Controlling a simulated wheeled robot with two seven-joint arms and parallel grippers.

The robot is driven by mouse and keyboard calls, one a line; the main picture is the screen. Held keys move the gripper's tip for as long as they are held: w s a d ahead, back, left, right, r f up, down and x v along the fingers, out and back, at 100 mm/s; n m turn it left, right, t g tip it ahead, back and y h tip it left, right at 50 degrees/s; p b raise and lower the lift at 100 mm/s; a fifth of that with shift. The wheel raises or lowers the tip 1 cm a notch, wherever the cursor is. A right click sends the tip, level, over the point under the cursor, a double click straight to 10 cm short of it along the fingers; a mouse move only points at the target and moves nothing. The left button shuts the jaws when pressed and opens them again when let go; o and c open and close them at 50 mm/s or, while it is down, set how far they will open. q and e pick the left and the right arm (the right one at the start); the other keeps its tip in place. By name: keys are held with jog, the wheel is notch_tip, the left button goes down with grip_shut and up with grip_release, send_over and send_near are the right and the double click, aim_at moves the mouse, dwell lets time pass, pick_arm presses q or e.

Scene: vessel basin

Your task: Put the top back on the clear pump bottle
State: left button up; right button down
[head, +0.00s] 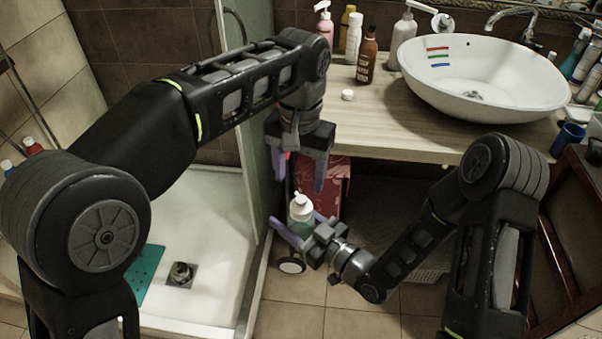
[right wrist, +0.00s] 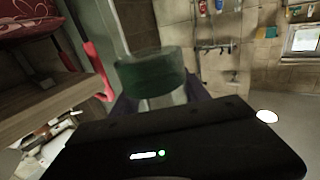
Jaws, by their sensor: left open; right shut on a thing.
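The clear pump bottle (head: 302,224), with pale green contents, is held upright in front of the counter's edge. Its white pump top (head: 300,201) sits at the bottle's mouth; I cannot tell whether it is fully seated. My right gripper (head: 294,232) is shut on the bottle's body from the right and below. My left gripper (head: 305,178) is open and empty just above the top, fingers pointing down.
The wooden counter (head: 400,125) carries a white basin (head: 500,105), a brown bottle (head: 367,58), a pink pump bottle (head: 325,27), another pump bottle (head: 403,42) and a small white cap (head: 348,95). A red box (head: 325,190) stands behind the held bottle. A glass shower edge (head: 258,140) is to the left.

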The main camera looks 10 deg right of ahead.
aim_at(301, 198)
pick_arm(q)
jog(key=n, duration=0.4)
jog(key=shift+s+d, duration=0.1)
jog(key=shift+d, duration=0.05)
jog(key=n, duration=0.3)
jog(key=shift+n, duration=0.3)
jog(key=shift+f, duration=0.1)
jog(key=shift+f, duration=3.9)
jog(key=shift+c, duration=0.4)
grip_shut()
